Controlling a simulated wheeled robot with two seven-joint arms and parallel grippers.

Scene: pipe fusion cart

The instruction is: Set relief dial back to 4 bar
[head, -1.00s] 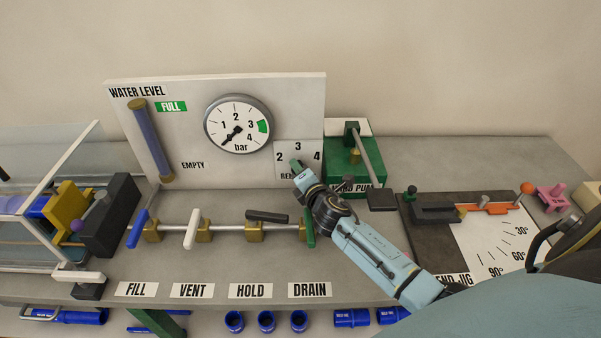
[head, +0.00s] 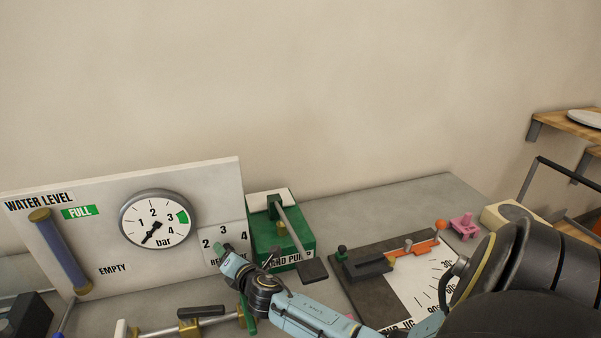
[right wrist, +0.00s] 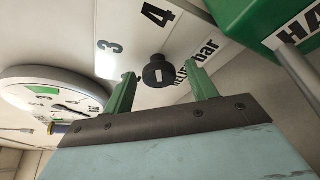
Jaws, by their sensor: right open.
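The relief dial's black knob (right wrist: 158,72), with a small white mark, stands on a white plate (head: 208,233) numbered 2, 3 and 4. The numbers 3 and 4 show beyond the knob in the right wrist view. I cannot tell which number the mark points to. My right gripper (right wrist: 162,80) is open, its two green fingers apart on either side of the knob, with gaps showing. In the head view my right gripper (head: 227,248) is in front of the plate and hides the knob. My left gripper is not in view.
The pressure gauge (head: 157,219) has its needle at lower left, below 1. The green hand pump (head: 297,240) with its lever stands close right of the dial plate. Valve handles (head: 201,312) lie below. The bend jig (head: 375,270) is further right.

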